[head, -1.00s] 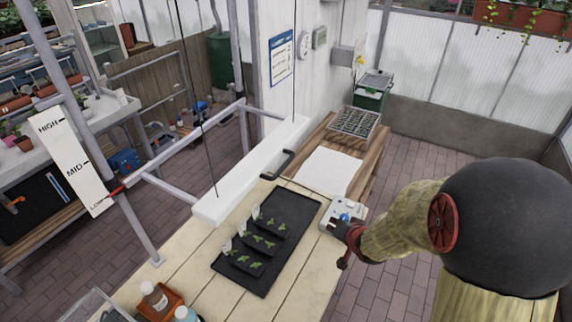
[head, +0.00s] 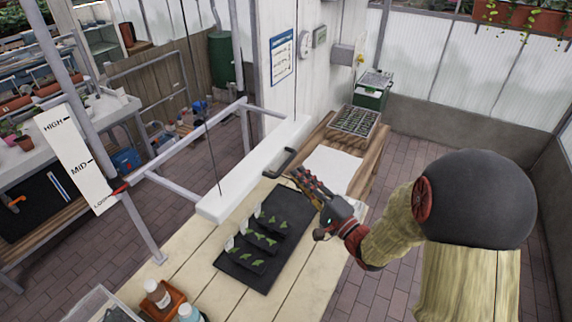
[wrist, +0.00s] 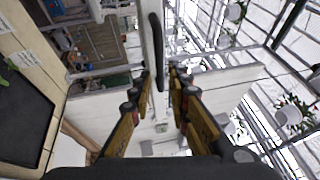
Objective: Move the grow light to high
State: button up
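The grow light (head: 235,188) is a long white bar hung on thin cables above the bench. A black handle (head: 279,164) sticks out from its right side. The light and handle also show upright in the wrist view, the handle (wrist: 156,45) ahead of the finger gap. A white scale board (head: 75,157) at left reads HIGH, MID and LOW. A red pointer (head: 118,187) is at the LOW end. My gripper (head: 303,176) is open and empty, just right of the handle. In the wrist view my gripper (wrist: 163,82) has its fingers apart; contact with the handle cannot be told.
A black tray (head: 285,232) of seedlings lies on the wooden bench (head: 215,260) below the light. Bottles in an orange tray (head: 172,306) stand at the front. A small box on the bench is mostly hidden behind my gripper. A seedling crate (head: 354,122) stands farther back.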

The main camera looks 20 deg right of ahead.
aim_at(286, 162)
jog(key=x, duration=0.7)
jog(key=shift+a+b, duration=0.1)
jog(key=shift+b, duration=0.2)
jog(key=shift+c, duration=0.7)
grip_shut()
